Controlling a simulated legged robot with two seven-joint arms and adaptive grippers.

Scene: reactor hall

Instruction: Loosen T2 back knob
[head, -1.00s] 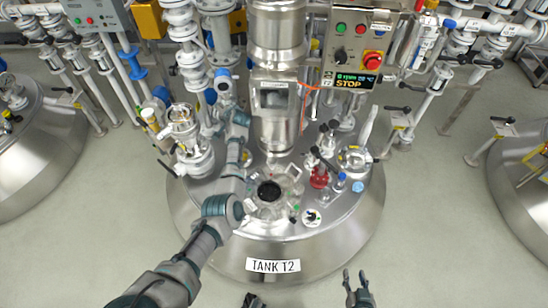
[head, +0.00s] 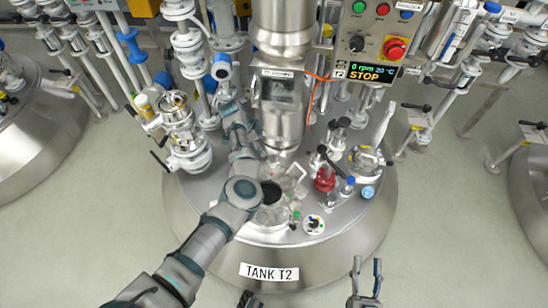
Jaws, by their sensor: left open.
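Tank T2 (head: 270,272) is a steel vessel with its name label on the front. On its top is an open-looking round port (head: 270,193) with clear fittings around it. The back knob cannot be told apart there; my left forearm and wrist cover the port's left side. My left gripper (head: 233,108) is beyond the port at the back left of the tank top, among pipes, small and partly hidden, with its jaws open. My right gripper (head: 367,270) is at the bottom edge, in front of the tank, with its fingers apart and empty.
A control box (head: 375,40) with a red stop button and a display reading STOP hangs at the upper right. A steel column (head: 281,100) rises behind the port. Glass and red fittings (head: 325,178) stand right of it. White pipework (head: 188,145) stands at left.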

